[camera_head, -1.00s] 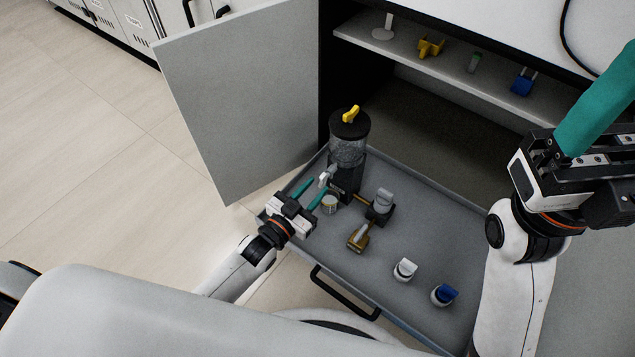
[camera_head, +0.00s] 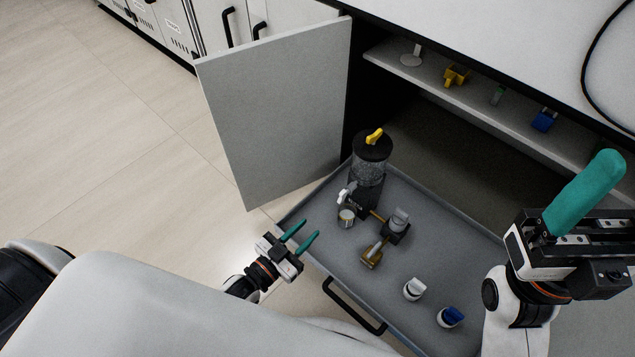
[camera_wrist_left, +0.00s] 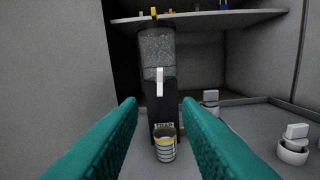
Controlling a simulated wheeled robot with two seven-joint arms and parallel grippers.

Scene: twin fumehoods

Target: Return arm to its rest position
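My left gripper (camera_head: 304,236) is open and empty, with its two teal fingers apart, just outside the left edge of the pulled-out grey drawer (camera_head: 335,245). In the left wrist view its fingers (camera_wrist_left: 160,110) frame a small metal cup (camera_wrist_left: 165,146) standing below the dispenser's white lever (camera_wrist_left: 160,82); nothing is between the fingertips. My right gripper (camera_head: 590,190) is at the right, over the drawer's right side. Its teal fingers overlap in the head view, so its opening is hidden.
A dispenser (camera_head: 370,165) with a yellow-topped lid stands in the drawer near a brown-handled tool (camera_head: 372,252), a white-topped container (camera_head: 413,289) and a blue-topped one (camera_head: 450,317). The open cabinet door (camera_head: 275,115) stands behind my left gripper. Floor at left is clear.

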